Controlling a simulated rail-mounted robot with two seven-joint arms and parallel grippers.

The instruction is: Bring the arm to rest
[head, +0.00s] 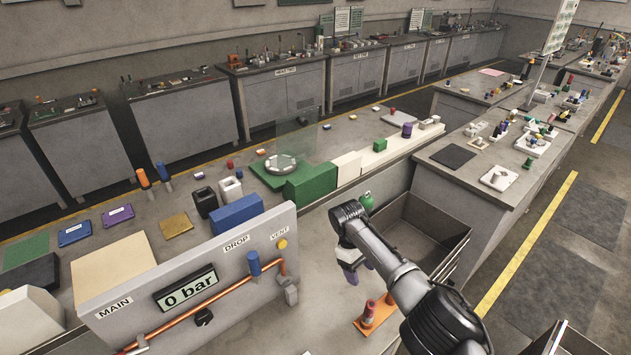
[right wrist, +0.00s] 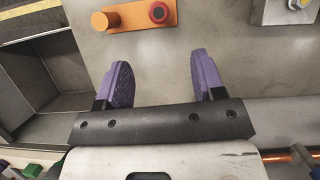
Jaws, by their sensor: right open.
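My right arm (head: 385,255) comes in from the lower right in the head view and bends down over the grey bench. My right gripper (head: 357,271) hangs beside the arm's front bend, partly hidden by it. In the right wrist view its two purple-padded fingers (right wrist: 162,82) stand wide apart with nothing between them. Bare bench surface shows beneath. My left gripper is not in view.
An orange plate with red parts (head: 375,316) lies near the gripper; it also shows in the right wrist view (right wrist: 132,20). A grey open bin (head: 430,215) stands behind the arm. A panel (head: 130,290) with a "0 bar" display and copper pipe stands left.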

